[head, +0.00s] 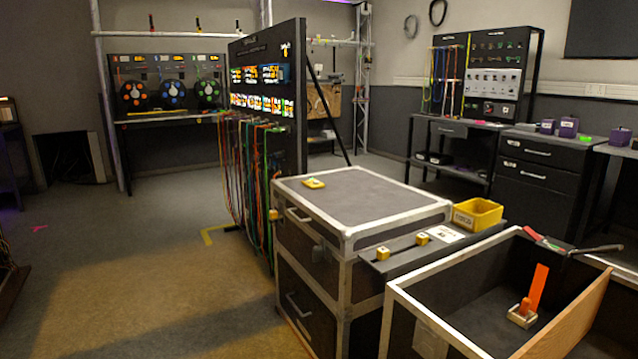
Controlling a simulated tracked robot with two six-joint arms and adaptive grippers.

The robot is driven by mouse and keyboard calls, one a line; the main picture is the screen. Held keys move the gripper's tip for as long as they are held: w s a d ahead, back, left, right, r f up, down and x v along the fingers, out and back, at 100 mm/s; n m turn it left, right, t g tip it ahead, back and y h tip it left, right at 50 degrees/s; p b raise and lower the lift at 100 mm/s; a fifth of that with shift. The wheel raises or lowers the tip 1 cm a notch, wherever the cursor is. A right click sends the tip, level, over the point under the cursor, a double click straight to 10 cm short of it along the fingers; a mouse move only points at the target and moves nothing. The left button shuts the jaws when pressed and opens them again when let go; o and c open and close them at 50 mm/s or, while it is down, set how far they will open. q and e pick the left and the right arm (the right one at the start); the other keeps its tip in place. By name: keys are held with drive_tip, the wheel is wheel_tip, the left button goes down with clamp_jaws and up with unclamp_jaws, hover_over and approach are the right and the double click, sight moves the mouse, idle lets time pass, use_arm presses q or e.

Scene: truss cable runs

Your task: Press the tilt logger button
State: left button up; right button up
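No object is readable as the tilt logger, and no button can be made out. A small flat yellow device (314,183) lies on the grey top of the large flight case (350,200), near its far left corner; it may be the logger, but I cannot tell. Two small yellow blocks (383,253) (422,239) sit on the lower dark ledge beside the case, next to a white label card (447,233). Neither of my grippers shows in the head view.
A yellow bin (477,214) stands behind the ledge. An open case (450,336) at front right holds an orange-strapped item (534,295); a red-and-black tool (570,245) rests on its rim. A cable panel (265,110) stands behind the flight case. The left floor is mostly clear.

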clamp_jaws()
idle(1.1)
